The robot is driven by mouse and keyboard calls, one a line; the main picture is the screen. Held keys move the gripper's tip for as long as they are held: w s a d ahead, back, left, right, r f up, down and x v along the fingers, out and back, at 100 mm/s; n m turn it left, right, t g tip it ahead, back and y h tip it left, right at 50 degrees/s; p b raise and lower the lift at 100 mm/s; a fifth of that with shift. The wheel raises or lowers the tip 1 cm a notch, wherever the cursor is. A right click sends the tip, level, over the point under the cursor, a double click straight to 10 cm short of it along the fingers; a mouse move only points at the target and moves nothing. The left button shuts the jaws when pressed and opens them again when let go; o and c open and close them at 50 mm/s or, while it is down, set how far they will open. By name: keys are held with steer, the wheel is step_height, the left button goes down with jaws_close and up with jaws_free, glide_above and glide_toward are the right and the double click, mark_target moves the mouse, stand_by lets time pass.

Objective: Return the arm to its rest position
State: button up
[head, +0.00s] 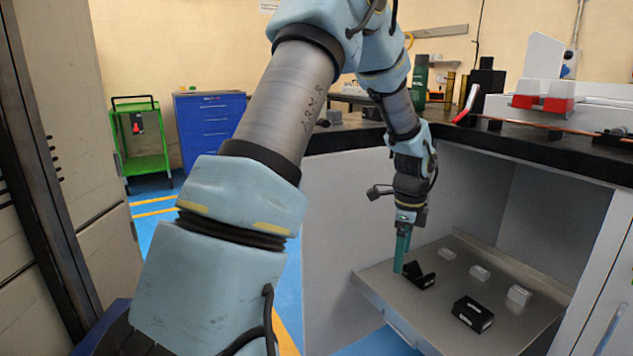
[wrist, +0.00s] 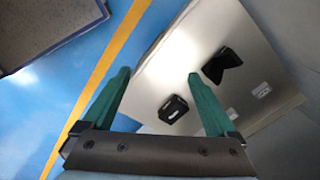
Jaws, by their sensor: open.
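My gripper (head: 402,252) has green fingers and points down at the left edge of a metal shelf (head: 405,306) under the dark worktop. In the wrist view the two fingertips of my gripper (wrist: 157,76) are spread apart with nothing between them. Behind the fingertips in that view lie the blue floor and the shelf's edge. My arm reaches from the lower left of the head view across to the shelf. The exact gap between the fingertips and the shelf cannot be told.
On the shelf are a black V-shaped block (head: 420,277), a black box-like block (head: 472,314) and several small pale blocks (head: 518,296). The worktop (head: 540,150) carries a copper bar and machine parts. A green cart (head: 140,140) and a blue cabinet (head: 208,125) stand behind. Blue floor lies left.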

steer(key=s+a+r+n, duration=0.2)
steer(key=s+a+n, duration=0.2)
steer(key=a+n, duration=0.45)
steer(key=s+a+r+n+t, duration=0.15)
steer(key=s+a+n, duration=0.25)
steer(key=a+n, duration=0.45)
steer(key=s+a+r+n, duration=0.3)
steer(key=s+a+n, duration=0.25)
steer(key=a, duration=0.45)
step_height(320, 180, up, 16)
steer(key=w+p, duration=0.1)
steer(key=p, duration=1.5)
steer(key=shift+w, duration=0.25)
steer(key=shift+d+f, duration=0.1)
